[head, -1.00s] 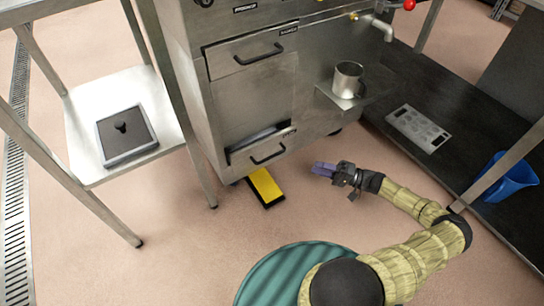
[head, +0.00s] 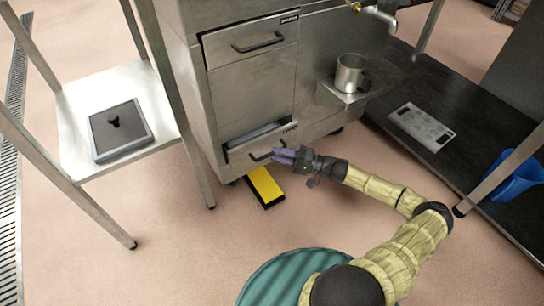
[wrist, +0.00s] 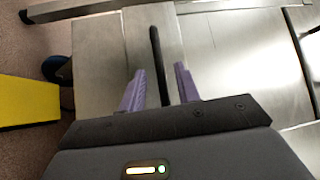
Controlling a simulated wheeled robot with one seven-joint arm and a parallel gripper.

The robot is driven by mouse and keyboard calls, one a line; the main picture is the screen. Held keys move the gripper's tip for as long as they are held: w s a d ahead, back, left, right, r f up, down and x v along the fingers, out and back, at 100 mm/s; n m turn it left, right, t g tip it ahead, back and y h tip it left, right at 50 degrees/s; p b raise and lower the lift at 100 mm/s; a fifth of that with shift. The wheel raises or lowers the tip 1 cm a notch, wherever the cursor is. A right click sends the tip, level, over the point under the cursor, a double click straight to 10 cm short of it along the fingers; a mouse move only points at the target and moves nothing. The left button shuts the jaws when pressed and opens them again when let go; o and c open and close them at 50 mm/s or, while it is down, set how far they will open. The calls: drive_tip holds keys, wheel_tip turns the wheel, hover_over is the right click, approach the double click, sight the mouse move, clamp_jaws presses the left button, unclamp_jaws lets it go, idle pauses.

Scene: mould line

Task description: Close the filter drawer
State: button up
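The steel machine has a lower drawer (head: 239,157) with a black bar handle (head: 259,157). A dark gap shows above its front, so it looks partly open. An upper drawer (head: 225,50) with a similar handle looks slightly proud of the cabinet. The labels are too small to read, so I cannot tell by name which is the filter drawer. My gripper (head: 284,156) is at the right part of the lower handle. In the wrist view my gripper (wrist: 158,88) is open, its purple fingers on either side of the handle (wrist: 157,60); contact is not clear.
A yellow-topped block (head: 265,185) lies on the floor below the lower drawer. A steel mug (head: 350,72) stands on a side shelf.

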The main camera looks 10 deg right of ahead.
sight(268, 146)
drive_tip(key=shift+b+x, duration=0.35)
drive_tip(key=shift+x, duration=1.05)
clamp_jaws()
drive_tip(key=shift+w, duration=0.2)
drive_tip(key=w, duration=0.1)
drive_tip(key=w+a, duration=0.1)
drive_tip(key=w, duration=0.1)
drive_tip(key=shift+w+p, duration=0.2)
drive_tip(key=shift+p, duration=0.2)
